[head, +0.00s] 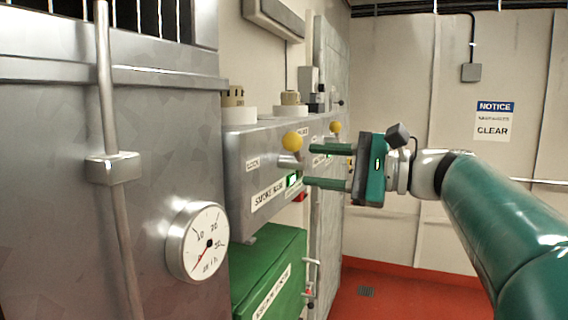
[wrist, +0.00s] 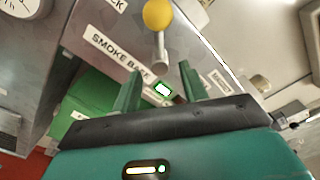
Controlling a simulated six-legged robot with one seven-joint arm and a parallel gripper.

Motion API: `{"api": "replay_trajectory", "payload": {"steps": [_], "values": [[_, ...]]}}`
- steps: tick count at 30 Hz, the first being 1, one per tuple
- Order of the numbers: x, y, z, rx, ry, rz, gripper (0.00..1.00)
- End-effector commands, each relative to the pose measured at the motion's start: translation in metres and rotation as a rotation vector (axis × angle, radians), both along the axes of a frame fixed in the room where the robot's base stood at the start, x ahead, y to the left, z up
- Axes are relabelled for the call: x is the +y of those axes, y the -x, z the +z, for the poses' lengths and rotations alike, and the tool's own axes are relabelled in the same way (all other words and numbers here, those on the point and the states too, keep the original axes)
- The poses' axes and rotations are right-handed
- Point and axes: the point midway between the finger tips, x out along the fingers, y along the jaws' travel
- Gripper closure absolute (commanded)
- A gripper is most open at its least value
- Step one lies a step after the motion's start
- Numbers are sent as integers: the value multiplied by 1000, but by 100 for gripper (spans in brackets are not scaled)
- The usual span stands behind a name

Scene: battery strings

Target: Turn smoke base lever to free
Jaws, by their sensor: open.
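The smoke base lever (head: 291,160) is a short metal shaft with a yellow ball on top, on the front of a grey box above the "SMOKE BASE" label (head: 268,195). Its ball points up in the head view. In the wrist view the lever (wrist: 160,50) stands just beyond the fingertips, with its ball at the top edge. A small green-lit window (head: 293,180) is below it, and shows between the fingers in the wrist view (wrist: 163,89). My gripper (head: 309,166) is open, its green fingers one above the other, pointing at the lever. I see no clear contact.
A second yellow-ball lever (head: 335,127) is farther along the grey box (head: 240,150). A green cabinet (head: 268,270) stands below. A round gauge (head: 197,243) sticks out of the metal cabinet at left. The red floor (head: 390,295) at right looks clear.

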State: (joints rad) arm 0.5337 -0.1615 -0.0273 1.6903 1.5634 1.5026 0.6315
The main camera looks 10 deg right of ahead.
Motion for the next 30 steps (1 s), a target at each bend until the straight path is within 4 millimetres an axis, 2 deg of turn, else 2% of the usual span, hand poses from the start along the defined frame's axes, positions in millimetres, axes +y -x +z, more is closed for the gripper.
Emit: {"api": "replay_trajectory", "payload": {"steps": [6,17,24,30], "values": [[25,-19,0,0,0,1,57],[30,-25,0,-1,0,1,57],[30,-24,0,-1,0,1,100],[30,-24,0,2,-1,1,100]]}}
